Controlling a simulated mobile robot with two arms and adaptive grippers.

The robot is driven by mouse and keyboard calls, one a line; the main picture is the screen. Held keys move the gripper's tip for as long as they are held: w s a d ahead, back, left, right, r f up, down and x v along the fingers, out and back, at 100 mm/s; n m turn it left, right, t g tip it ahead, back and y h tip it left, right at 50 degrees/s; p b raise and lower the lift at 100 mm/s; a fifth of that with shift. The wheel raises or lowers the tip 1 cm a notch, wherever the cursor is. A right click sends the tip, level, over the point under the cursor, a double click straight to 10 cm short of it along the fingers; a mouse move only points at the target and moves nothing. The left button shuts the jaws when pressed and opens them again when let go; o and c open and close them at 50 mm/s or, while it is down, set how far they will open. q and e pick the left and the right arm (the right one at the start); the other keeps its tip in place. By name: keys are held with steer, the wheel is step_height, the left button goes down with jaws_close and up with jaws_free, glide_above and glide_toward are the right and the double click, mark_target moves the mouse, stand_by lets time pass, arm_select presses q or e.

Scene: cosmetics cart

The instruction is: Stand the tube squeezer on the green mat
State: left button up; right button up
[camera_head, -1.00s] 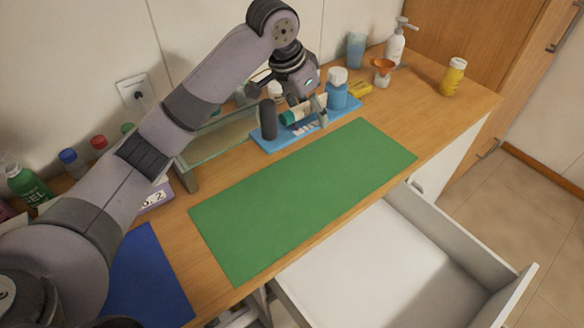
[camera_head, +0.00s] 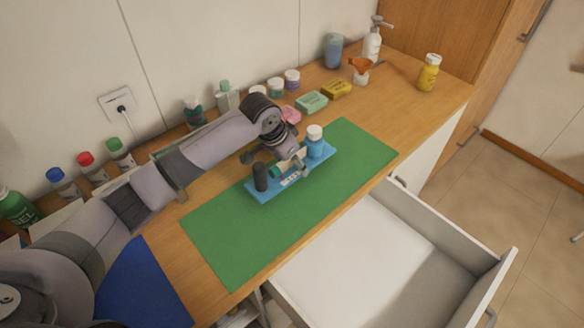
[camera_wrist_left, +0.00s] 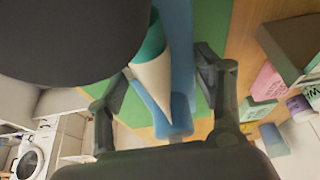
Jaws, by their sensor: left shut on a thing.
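The tube squeezer (camera_head: 292,180) is a light-blue base carrying a dark upright cylinder, a teal-and-white tube (camera_head: 276,171) and, at its right end, a blue bottle with a white cap (camera_head: 314,147). It is upright over the back part of the green mat (camera_head: 240,240); I cannot tell whether it touches the mat. My left gripper (camera_head: 294,161) is shut on the squeezer, reaching in from behind. In the left wrist view the tube (camera_wrist_left: 153,70) and blue base (camera_wrist_left: 180,60) show between the fingers; the exact contact is hidden. My right gripper is not in view.
A blue mat (camera_head: 145,285) lies at the left. Soap boxes (camera_head: 312,102), jars and bottles line the back of the counter. An open white drawer (camera_head: 380,255) juts out in front. The green mat's front and right parts are clear.

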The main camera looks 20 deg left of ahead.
mark_target(292, 170)
arm_select(q)
step_height(292, 170, down, 3)
steer(key=shift+a+f, duration=0.1)
steer(key=shift+f, duration=0.2)
steer(key=o, duration=1.4)
steer(key=shift+f, duration=0.1)
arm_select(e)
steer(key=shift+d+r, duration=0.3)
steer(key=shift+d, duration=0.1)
arm_select(q)
steer(key=b+v, duration=0.1)
steer(key=v, duration=1.1)
steer(key=shift+r, duration=0.25)
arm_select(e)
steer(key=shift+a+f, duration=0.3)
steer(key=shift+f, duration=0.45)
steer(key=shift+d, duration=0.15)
arm_select(q)
steer(key=shift+f, duration=0.1)
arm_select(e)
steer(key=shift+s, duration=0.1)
